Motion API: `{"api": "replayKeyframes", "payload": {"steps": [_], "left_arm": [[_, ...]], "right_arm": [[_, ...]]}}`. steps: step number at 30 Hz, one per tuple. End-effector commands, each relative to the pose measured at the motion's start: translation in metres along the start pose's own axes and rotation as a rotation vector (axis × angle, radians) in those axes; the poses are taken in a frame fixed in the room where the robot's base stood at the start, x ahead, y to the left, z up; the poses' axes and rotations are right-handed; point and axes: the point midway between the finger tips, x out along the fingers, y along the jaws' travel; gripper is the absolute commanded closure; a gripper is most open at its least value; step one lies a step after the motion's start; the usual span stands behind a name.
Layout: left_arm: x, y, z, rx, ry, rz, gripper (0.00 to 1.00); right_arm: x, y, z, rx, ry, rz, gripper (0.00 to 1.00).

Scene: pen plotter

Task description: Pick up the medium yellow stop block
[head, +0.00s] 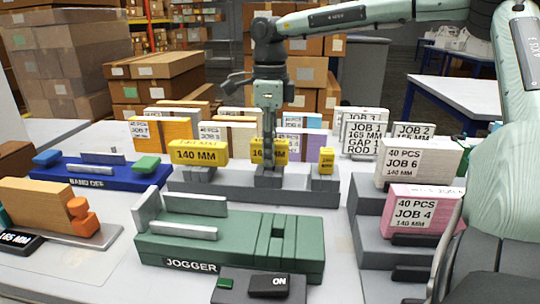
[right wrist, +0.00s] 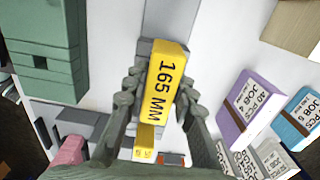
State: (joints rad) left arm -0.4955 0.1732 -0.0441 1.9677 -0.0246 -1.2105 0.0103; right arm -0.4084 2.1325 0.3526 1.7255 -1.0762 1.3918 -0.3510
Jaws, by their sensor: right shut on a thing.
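Three yellow blocks of different lengths stand in a row on a grey rack (head: 215,188). The left one (head: 185,154) reads 140 MM, and a narrow one (head: 327,158) stands at the right end. The middle block (head: 258,150) is partly hidden by my right gripper (head: 269,160), which points straight down over it. My left gripper is not in view.
A green jogger (head: 165,245) stands in front of the rack. Pink (head: 424,205) and white (head: 418,160) job pads stand on grey steps at right. Several job pads and a white sign (head: 365,130) stand behind. A blue tray (head: 95,178) is at left.

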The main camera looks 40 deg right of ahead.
Motion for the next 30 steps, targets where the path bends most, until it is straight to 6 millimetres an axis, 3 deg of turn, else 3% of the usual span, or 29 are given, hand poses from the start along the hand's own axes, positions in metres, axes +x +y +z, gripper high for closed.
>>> {"api": "replayKeyframes", "payload": {"steps": [5,15,21,26,30], "left_arm": [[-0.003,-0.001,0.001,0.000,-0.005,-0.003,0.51],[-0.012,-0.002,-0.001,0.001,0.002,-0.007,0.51],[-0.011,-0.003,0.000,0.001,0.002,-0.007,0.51],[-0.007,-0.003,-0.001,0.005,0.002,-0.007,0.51],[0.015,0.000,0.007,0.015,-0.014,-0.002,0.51]], "right_arm": [[-0.031,-0.001,0.004,0.000,-0.001,-0.006,1.00],[-0.074,0.003,0.081,-0.001,0.003,-0.004,1.00],[-0.091,0.005,0.108,0.000,0.000,-0.002,1.00],[-0.100,0.015,0.101,0.009,0.005,0.003,1.00],[-0.103,0.042,0.066,0.031,0.014,0.010,1.00]]}}
